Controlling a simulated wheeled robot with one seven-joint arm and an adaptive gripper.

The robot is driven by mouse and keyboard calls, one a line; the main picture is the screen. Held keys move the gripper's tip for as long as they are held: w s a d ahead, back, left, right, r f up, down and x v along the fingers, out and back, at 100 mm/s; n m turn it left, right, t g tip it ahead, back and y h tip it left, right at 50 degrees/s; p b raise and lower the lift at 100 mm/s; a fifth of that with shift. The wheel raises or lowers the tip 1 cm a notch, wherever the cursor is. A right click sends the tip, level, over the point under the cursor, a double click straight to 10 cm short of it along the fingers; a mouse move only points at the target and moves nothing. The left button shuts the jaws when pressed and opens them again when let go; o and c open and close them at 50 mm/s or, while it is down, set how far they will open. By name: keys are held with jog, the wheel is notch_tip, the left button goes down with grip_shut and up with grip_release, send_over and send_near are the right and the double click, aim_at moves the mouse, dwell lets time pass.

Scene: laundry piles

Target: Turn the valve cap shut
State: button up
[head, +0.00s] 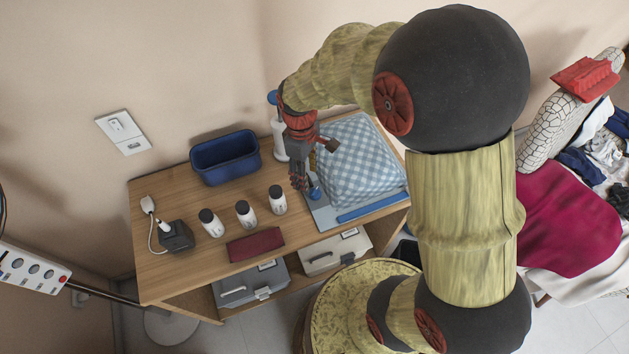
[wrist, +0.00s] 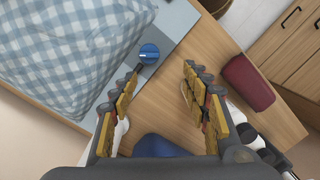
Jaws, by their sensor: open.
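The valve cap is a round blue knob (wrist: 149,53) with a pale line across its top. It sits on a light grey-blue board (wrist: 176,18) beside a blue-and-white checked bundle (wrist: 60,45). In the head view the cap (head: 314,193) shows just right of my fingertips, partly covered by my gripper. My gripper (head: 301,183) points down over the table and is open. In the wrist view my gripper (wrist: 163,72) has nothing between its fingers. The cap appears just beyond the left fingertip there; I cannot tell whether they touch.
A blue bin (head: 225,157) stands at the back of the wooden table (head: 165,275). A black plugged box (head: 176,236) is far left.

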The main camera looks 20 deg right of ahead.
aim_at(316, 191)
jog(key=w+f+g+h, duration=0.1)
jog(key=w+f+g+h+p, duration=0.1)
jog(key=f, duration=0.1)
jog(key=shift+w+a+f, duration=0.15)
jog(key=shift+a, duration=0.25)
jog(key=shift+m+g+h, duration=0.3)
jog(key=shift+m, duration=0.1)
jog(key=shift+d+r+b+x, duration=0.1)
jog(key=shift+d+b+x, duration=0.2)
jog(key=shift+x, duration=0.9)
jog(key=shift+d+r+b+x, duration=0.15)
jog(key=shift+b+x, duration=0.3)
jog(key=shift+x, duration=0.75)
jog(key=shift+d+f+b+x, duration=0.1)
jog(key=shift+d+b+x, duration=0.2)
jog(key=shift+x, duration=0.9)
jog(key=shift+a+r, duration=0.1)
jog(key=shift+c, duration=0.9)
